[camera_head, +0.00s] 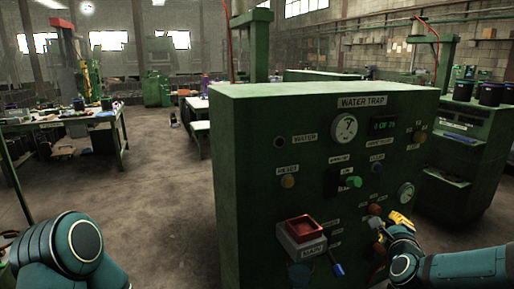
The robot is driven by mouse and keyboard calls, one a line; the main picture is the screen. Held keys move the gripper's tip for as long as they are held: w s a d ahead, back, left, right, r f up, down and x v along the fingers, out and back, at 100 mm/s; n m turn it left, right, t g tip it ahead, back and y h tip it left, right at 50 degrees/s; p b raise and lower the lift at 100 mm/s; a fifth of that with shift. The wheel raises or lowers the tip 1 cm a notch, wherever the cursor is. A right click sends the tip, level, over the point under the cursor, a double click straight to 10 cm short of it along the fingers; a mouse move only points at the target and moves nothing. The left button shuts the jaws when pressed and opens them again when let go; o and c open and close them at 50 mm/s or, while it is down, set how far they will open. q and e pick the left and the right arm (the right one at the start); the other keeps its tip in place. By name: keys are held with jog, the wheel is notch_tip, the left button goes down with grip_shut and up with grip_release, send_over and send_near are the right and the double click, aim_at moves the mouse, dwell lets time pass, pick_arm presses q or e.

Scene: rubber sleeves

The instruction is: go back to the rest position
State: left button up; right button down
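My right arm comes in from the lower right, and my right gripper (379,226) is at the front of the green water trap cabinet (290,120). It is small and partly hidden, close to the reddish knobs low on the panel. I cannot tell whether it touches them or whether its fingers are open. A yellow piece (401,219) shows right beside the gripper; I cannot tell what it is. My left arm shows at the lower left as a large blue-green rounded link, and its gripper is out of view.
A red-topped box (304,229) juts from the cabinet front. A dial (343,128), buttons and labels cover the panel. Another green cabinet (468,122) with dark pots stands at the right. A workbench (60,128) stands at the back left. The floor (155,190) left of the cabinet is clear.

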jog(key=s+a+f+n+g+y, duration=0.3)
jog(key=a+f+n, duration=0.45)
jog(key=f, duration=0.35)
jog(key=s+a+f+n+g+y, duration=0.35)
jog(key=a+f+n, duration=0.25)
jog(key=a+f, duration=0.45)
pick_arm(q)
jog(key=shift+w+d+f, duration=0.15)
jog(key=shift+w+d, duration=0.05)
jog(key=shift+w, duration=0.2)
pick_arm(e)
jog(key=s+a+f+n+g+y, duration=0.1)
jog(key=s+a+f+n+g, duration=0.2)
jog(key=s+f+n, duration=0.3)
jog(key=s+a+f+n+g+y, duration=0.1)
jog(key=s+a+f+n+g, duration=0.3)
jog(key=s, duration=0.7)
notch_tip(320, 180, down, 4)
jog(key=shift+s+r+n+g, duration=0.25)
jog(key=shift+n+g, duration=0.3)
jog(key=shift+n, duration=0.4)
